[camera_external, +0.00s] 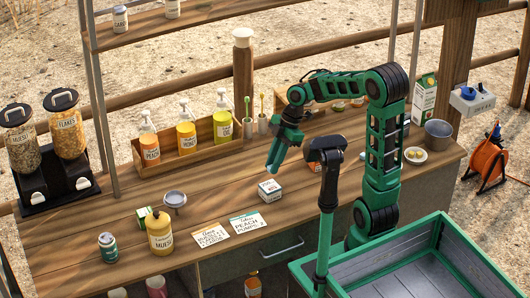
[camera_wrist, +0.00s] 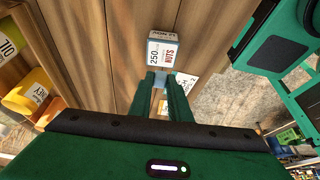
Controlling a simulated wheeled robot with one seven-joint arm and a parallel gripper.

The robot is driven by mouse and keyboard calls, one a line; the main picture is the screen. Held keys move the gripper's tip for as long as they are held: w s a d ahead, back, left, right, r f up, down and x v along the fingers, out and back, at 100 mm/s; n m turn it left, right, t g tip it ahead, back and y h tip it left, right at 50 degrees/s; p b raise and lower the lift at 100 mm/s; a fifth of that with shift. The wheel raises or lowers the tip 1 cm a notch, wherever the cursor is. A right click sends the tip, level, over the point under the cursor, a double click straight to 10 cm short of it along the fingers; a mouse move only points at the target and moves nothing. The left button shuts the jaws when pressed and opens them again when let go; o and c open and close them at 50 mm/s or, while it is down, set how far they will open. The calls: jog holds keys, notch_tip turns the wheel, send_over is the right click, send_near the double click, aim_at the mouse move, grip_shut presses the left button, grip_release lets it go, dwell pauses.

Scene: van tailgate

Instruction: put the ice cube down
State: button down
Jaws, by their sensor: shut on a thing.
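My gripper (camera_external: 274,160) is raised above the wooden counter, fingers pointing down. In the wrist view its two green fingertips (camera_wrist: 167,85) are close together on a small pale bluish piece, which I take to be the ice cube (camera_wrist: 164,80). Most of it is hidden by the fingers, and it is too small to make out clearly in the external view. A small white box with a NUTS label (camera_wrist: 169,48) lies just beyond the fingertips in the wrist view. In the external view this box (camera_external: 269,190) stands on the counter below my gripper.
Two paper cards (camera_external: 248,222) lie in front of the box. A wooden caddy (camera_external: 180,160) with pump bottles stands behind left. A yellow jar (camera_external: 160,235), a can (camera_external: 108,246) and dispensers (camera_external: 68,140) are left.

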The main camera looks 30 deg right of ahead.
jog(key=s+a+r, duration=0.5)
jog(key=s+a, duration=0.2)
jog(key=a, duration=0.2)
send_over(269, 186)
jog(key=d, duration=0.1)
jog(key=shift+m, duration=0.4)
notch_tip(269, 186, down, 7)
jog(key=shift+r, duration=0.1)
jog(key=shift+d+f, duration=0.1)
jog(key=shift+f, duration=2)
jog(key=shift+f, duration=0.15)
jog(key=c, duration=1.7)
grip_release()
jog(key=shift+o, duration=0.2)
jog(key=v, duration=1.2)
jog(key=shift+s+r, duration=0.15)
jog(key=shift+r, duration=0.1)
